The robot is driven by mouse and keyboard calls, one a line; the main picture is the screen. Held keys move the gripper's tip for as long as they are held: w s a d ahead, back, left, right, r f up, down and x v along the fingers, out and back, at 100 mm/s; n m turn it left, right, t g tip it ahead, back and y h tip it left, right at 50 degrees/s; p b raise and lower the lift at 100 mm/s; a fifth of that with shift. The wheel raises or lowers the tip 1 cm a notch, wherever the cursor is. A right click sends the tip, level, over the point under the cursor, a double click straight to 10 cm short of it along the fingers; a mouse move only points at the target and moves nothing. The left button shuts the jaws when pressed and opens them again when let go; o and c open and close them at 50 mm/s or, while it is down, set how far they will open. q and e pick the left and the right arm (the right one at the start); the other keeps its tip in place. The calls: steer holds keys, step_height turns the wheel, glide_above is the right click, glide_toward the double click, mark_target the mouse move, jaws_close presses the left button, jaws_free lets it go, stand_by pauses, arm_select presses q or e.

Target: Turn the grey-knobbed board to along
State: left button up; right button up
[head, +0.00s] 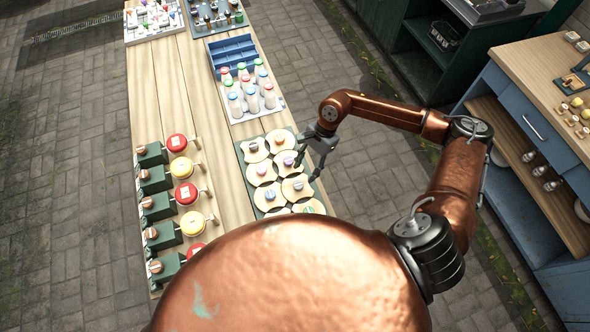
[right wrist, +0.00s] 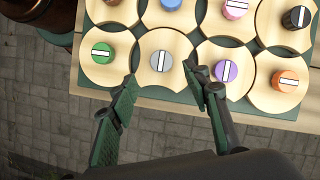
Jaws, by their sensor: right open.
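The grey-knobbed board (right wrist: 161,84) is a pale wooden piece in the near row of the right wrist view, between the green-knobbed and purple-knobbed boards. Its round grey knob (right wrist: 161,62) has a white stripe running up and down the picture. In the head view the grey-knobbed board (head: 297,195) lies in the right column, below the purple-knobbed one. My right gripper (right wrist: 160,70) is open and empty, its fingers apart on either side of the grey knob as seen from the wrist; contact cannot be told. It shows in the head view (head: 306,168) at the rack's right edge. My left gripper is not in view.
The green-knobbed (right wrist: 101,53), purple-knobbed (right wrist: 227,71) and orange-knobbed (right wrist: 285,81) boards fit closely around on a green base (right wrist: 180,98). A crate of bottles (head: 252,108) stands beyond. Red and yellow round pieces on green blocks (head: 160,207) line the table's left side.

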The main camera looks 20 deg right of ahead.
mark_target(299, 184)
steer(key=p+x, duration=0.1)
steer(key=x, duration=0.5)
steer(key=shift+w+f, duration=0.1)
steer(key=shift+f, duration=0.4)
steer(key=shift+a+f, duration=0.15)
steer(key=shift+f, duration=0.15)
steer(key=c, duration=1.1)
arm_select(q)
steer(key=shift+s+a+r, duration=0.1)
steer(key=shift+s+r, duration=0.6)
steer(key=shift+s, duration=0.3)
arm_select(e)
steer(key=shift+c, duration=0.2)
